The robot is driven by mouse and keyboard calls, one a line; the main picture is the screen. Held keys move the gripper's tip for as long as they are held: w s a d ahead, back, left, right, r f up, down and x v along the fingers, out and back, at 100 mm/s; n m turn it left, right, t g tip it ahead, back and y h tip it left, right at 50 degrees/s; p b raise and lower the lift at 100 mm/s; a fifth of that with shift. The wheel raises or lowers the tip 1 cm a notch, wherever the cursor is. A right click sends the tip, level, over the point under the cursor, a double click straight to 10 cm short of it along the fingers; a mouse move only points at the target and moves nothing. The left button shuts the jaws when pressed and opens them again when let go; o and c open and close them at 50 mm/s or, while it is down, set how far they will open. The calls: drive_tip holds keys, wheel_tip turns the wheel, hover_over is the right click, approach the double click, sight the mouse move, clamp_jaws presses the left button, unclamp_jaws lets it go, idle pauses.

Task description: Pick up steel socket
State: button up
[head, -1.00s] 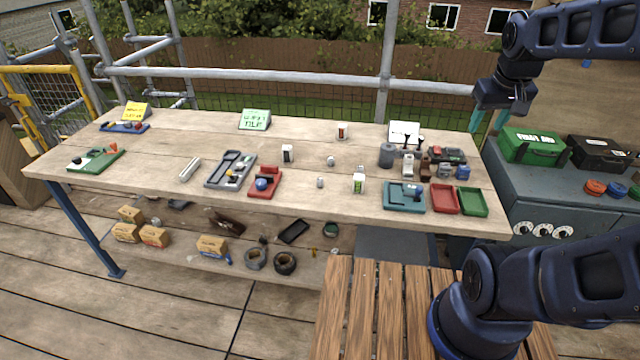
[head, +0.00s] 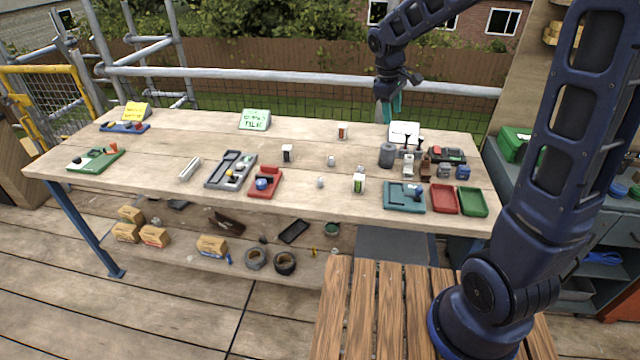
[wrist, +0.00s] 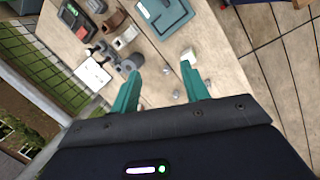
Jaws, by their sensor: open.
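Two small grey metal pieces stand near the middle of the bench in the head view, one nearer the front edge (head: 320,182) and one farther back (head: 331,161). Either could be the steel socket; they are too small to tell. In the wrist view a small grey piece (wrist: 176,96) lies between my fingers, lower than the tips and well beyond them. My gripper (head: 392,108) has teal fingers, is open and empty, and hangs high above the back right of the bench; it also shows in the wrist view (wrist: 160,68).
A dark grey cylinder (head: 387,155) and a white card (head: 404,131) stand below my gripper. A white and green box (head: 358,183) stands right of the grey pieces. A teal tray (head: 404,197) and a red tray (head: 445,198) lie front right. Bench space around the grey pieces is clear.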

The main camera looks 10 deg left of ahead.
drive_tip(key=w+a+f+n+h, duration=0.1)
drive_tip(key=a+f+n, duration=0.1)
drive_tip(key=a+f, duration=0.3)
drive_tip(key=w+a+f+n, duration=0.2)
drive_tip(key=a+f+n, duration=0.15)
drive_tip(key=a, duration=0.45)
drive_tip(key=n+h, duration=0.1)
drive_tip(key=n, duration=0.3)
approach(320, 179)
drive_tip(key=x, duration=1)
drive_tip(key=shift+w+f, duration=0.1)
drive_tip(key=shift+m, duration=0.25)
drive_tip(key=shift+c, duration=0.5)
clamp_jaws()
